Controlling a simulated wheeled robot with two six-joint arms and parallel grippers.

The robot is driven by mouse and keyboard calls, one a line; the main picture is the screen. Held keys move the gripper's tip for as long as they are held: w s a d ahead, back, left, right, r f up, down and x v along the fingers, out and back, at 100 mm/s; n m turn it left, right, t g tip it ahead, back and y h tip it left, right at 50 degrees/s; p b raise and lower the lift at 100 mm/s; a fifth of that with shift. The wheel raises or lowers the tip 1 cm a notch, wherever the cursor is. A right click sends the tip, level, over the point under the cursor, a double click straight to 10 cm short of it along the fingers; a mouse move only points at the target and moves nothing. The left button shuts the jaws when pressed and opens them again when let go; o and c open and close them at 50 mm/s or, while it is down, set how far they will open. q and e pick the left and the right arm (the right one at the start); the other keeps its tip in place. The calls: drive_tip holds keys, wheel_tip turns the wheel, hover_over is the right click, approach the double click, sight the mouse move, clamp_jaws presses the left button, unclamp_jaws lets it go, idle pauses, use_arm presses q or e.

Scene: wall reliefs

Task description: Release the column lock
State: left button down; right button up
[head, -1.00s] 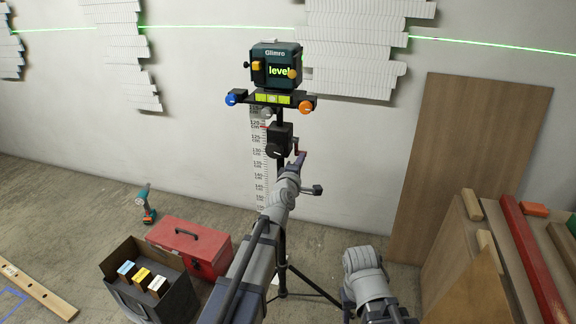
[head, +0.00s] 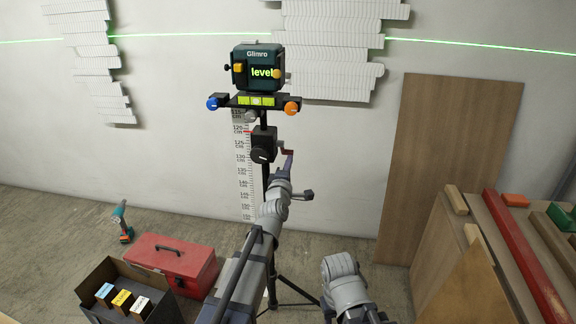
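A dark green laser level (head: 257,68) marked Glimro sits on top of a tripod column, its display reading "level". Below its bar with a blue and an orange knob, the column carries a black block with a round black knob (head: 262,155). A red crank (head: 287,151) sticks out on the block's right side. I cannot tell which part is the lock. My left gripper (head: 288,163) is at the crank, just right of the black knob; its fingers are too small and overlapped to show whether they grip it. Only links of my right arm show at the bottom; its gripper is out of view.
A measuring scale (head: 243,165) stands behind the column. A red toolbox (head: 172,265), an open black box (head: 100,272) with small cartons and a green drill (head: 122,222) are on the floor at left. A brown board (head: 440,150) leans on the wall; planks lie at right.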

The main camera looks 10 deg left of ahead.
use_arm(q)
drive_tip(key=w+t+b, duration=0.1)
drive_tip(key=t+b, duration=0.1)
drive_tip(key=b, duration=0.2)
drive_tip(key=w+t+b, duration=0.1)
drive_tip(key=t+b, duration=0.2)
drive_tip(key=b, duration=0.1)
drive_tip(key=w+t+b, duration=0.2)
drive_tip(key=b, duration=0.3)
drive_tip(key=shift+w+t, duration=0.1)
drive_tip(key=shift+t, duration=0.2)
drive_tip(key=shift+w+d+r+t+b, duration=0.1)
drive_tip(key=shift+w+t+b, duration=0.15)
drive_tip(key=shift+t+b, duration=0.2)
drive_tip(key=shift+s+r, duration=0.15)
drive_tip(key=shift+r, duration=0.15)
drive_tip(key=shift+s, duration=0.1)
drive_tip(key=s+f+b, duration=0.6)
drive_tip(key=f+b, duration=0.6)
drive_tip(key=shift+f, duration=0.3)
